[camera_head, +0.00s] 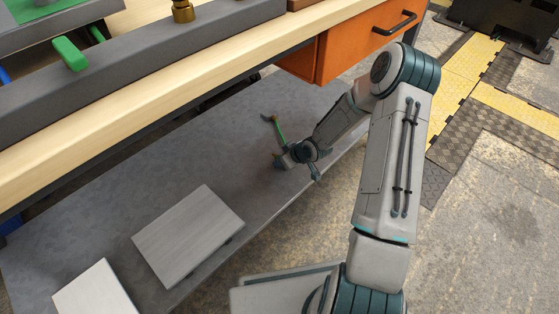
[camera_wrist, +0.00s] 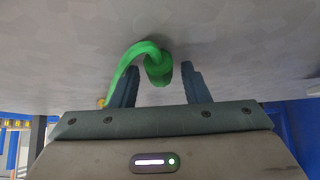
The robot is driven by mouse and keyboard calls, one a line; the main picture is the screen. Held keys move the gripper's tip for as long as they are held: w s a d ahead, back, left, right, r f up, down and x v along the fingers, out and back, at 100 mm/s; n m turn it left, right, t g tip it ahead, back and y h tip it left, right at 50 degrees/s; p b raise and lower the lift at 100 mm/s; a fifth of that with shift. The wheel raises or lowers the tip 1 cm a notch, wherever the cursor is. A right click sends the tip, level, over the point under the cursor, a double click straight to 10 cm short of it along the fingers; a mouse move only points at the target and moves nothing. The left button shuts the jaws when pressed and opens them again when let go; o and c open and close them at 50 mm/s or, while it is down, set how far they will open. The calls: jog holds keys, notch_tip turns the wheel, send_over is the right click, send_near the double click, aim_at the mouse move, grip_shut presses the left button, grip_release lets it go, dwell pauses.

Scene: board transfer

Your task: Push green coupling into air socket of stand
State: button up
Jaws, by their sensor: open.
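The green coupling (camera_wrist: 158,70) is the thick end of a curved green hose (camera_wrist: 128,58). In the wrist view it lies between my gripper's (camera_wrist: 160,68) two open fingertips, with a visible gap to the right finger. The hose bends over beside the left finger. In the head view my gripper (camera_head: 281,161) is low over the grey lower shelf, and the green hose (camera_head: 280,131) shows just past it with a brass-coloured end (camera_head: 274,117). My gripper hides the coupling there. I cannot make out the stand's air socket; a brass fitting (camera_head: 182,12) is on the bench's grey bar.
The grey lower shelf (camera_head: 120,190) carries a light grey plate (camera_head: 188,235) and a white panel (camera_head: 95,290). Above it are the wooden bench edge (camera_head: 150,100), the grey bar (camera_head: 130,65) with a green handle (camera_head: 70,54), and an orange drawer (camera_head: 365,42).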

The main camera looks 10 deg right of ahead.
jog(key=c, duration=0.9)
jog(key=shift+r+p, duration=2.55)
jog(key=shift+r, duration=0.45)
jog(key=shift+r, duration=0.1)
